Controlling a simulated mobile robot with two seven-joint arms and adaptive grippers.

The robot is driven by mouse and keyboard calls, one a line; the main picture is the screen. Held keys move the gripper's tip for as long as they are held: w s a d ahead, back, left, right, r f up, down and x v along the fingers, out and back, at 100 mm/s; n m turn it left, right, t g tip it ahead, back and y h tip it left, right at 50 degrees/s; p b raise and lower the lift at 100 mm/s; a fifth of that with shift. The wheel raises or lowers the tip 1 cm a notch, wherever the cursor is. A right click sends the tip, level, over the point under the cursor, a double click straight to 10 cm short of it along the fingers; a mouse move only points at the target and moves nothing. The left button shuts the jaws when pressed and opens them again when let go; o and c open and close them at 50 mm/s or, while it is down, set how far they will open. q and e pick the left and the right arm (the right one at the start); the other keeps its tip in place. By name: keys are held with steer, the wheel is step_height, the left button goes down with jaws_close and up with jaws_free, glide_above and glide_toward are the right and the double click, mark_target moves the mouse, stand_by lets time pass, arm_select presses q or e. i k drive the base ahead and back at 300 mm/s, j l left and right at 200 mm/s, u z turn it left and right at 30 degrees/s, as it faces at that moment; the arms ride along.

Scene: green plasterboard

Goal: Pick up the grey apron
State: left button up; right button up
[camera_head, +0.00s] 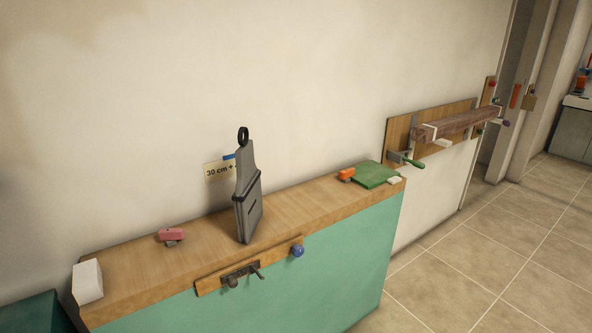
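The grey apron (248,198) stands upright, slightly tilted, on the wooden top of a green half-wall in the camera_head view. It has a dark pocket-like band across its middle and a black ring (243,135) at its top. Its lower end is near the front edge of the wooden top. Neither of my grippers shows in this view, and nothing is holding the apron that I can see.
The wooden top (210,241) also bears a white block (87,281), a pink item (171,235), an orange item (346,174) and a green cloth-like piece (375,174). A hook board (212,284) with a blue knob (297,250) sticks out in front. Tiled floor (460,270) is clear at right.

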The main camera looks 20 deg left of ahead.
mark_target(247, 197)
steer(key=i+l, duration=0.15)
steer(key=i+l+u, duration=0.2)
steer(key=i+u, duration=0.15)
steer(key=i+l+u, duration=0.3)
